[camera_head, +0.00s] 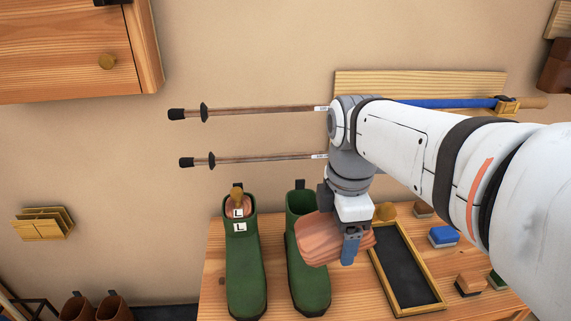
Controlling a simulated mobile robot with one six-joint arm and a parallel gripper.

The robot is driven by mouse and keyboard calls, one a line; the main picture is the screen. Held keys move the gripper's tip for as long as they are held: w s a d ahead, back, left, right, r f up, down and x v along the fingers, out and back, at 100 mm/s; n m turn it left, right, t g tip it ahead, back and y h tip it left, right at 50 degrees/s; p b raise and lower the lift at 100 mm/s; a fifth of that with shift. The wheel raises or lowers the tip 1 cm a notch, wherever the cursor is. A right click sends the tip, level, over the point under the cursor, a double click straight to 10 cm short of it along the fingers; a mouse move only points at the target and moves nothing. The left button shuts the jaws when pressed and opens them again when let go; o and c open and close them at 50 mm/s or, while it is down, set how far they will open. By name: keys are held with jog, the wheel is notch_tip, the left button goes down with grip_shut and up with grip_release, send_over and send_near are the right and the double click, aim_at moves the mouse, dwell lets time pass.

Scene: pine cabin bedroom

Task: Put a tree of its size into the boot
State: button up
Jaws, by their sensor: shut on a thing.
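My gripper (349,247) is shut on a reddish wooden shoe tree (318,240). It holds the tree in front of and beside the right green boot (308,277), hiding part of that boot's shaft. The opening of this boot (300,196) shows at the top, and I see no tree in it. The left green boot (244,275) stands upright beside it and carries a white L label. A wooden tree with a knob (237,200) and its own L label sits in the left boot. No size mark shows on the held tree.
On the wooden bench (215,265), a dark wood-framed tray (405,270) lies right of the boots, with several brushes, one blue-topped (442,236), around it. Two trekking poles (260,109) hang on the wall. Brown shoes (95,307) stand lower left.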

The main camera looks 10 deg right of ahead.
jog(key=shift+w, duration=0.1)
jog(key=w+p, duration=0.3)
jog(key=w, duration=1.6)
jog(key=shift+w+f, duration=0.25)
jog(key=shift+f, duration=1.55)
jog(key=shift+w+f, duration=0.2)
jog(key=shift+f, duration=1.55)
jog(key=o, duration=1.3)
jog(key=shift+c, duration=0.2)
jog(key=shift+r, duration=0.1)
